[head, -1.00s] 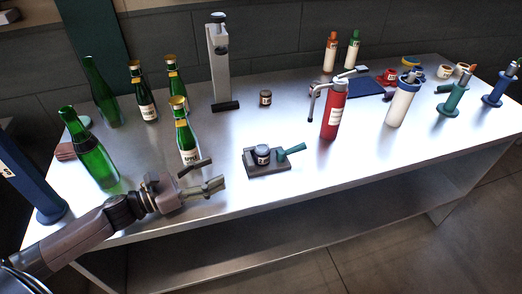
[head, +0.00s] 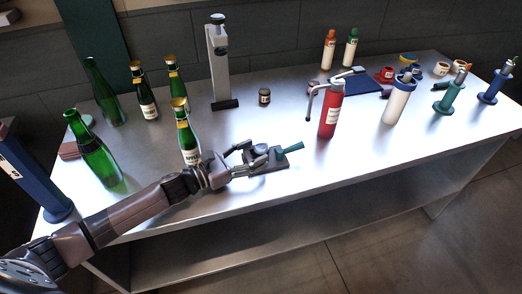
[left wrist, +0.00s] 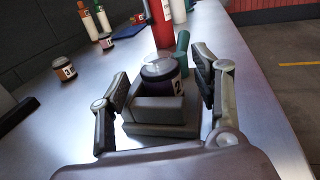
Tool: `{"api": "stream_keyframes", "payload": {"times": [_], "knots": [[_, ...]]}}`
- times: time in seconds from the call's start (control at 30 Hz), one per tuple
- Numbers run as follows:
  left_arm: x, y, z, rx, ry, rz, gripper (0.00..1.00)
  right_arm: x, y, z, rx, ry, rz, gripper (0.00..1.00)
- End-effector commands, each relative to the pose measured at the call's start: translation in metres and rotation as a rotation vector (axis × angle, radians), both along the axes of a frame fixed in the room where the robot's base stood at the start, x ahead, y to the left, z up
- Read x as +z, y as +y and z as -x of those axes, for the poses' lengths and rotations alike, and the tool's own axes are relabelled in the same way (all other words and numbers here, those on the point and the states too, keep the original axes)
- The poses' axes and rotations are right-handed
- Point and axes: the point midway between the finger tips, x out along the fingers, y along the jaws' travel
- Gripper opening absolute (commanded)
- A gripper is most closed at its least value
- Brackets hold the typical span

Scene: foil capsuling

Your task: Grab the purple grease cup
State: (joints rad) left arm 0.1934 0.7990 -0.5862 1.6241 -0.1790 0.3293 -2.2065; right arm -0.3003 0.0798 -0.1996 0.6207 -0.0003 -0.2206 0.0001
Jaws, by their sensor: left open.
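A small dark purple cup with a grey lid and white label (left wrist: 161,75) sits upright in a dark grey holder (left wrist: 160,130) with a teal handle. In the head view, the cup (head: 260,149) is partly covered by my gripper, and the holder (head: 276,164) shows at the table's front edge. My left gripper (head: 252,158) is open, with its fingers on either side of the cup and holder. In the left wrist view, gaps show between both fingers and the cup. My right gripper is not in view.
Green bottles (head: 188,140) stand left of the holder, one close behind my arm. A red bottle with a lever (head: 329,115) stands to the right. A small dark cup labelled 3 (left wrist: 63,71) stands behind. The table (head: 300,195) is clear in front.

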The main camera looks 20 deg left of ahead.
Motion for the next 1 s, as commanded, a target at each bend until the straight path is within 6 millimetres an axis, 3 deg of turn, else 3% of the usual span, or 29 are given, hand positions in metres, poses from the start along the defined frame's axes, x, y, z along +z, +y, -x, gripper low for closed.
{"api": "stream_keyframes", "payload": {"times": [0.2,0.47,1.0], "knots": [[0.002,-0.018,-0.022,0.001,0.000,0.003,0.59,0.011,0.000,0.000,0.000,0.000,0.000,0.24],[0.000,-0.020,-0.024,0.000,0.001,0.001,0.59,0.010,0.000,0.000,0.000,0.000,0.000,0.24],[0.000,-0.020,-0.024,0.000,0.001,0.001,0.24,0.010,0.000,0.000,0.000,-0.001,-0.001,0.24]]}}
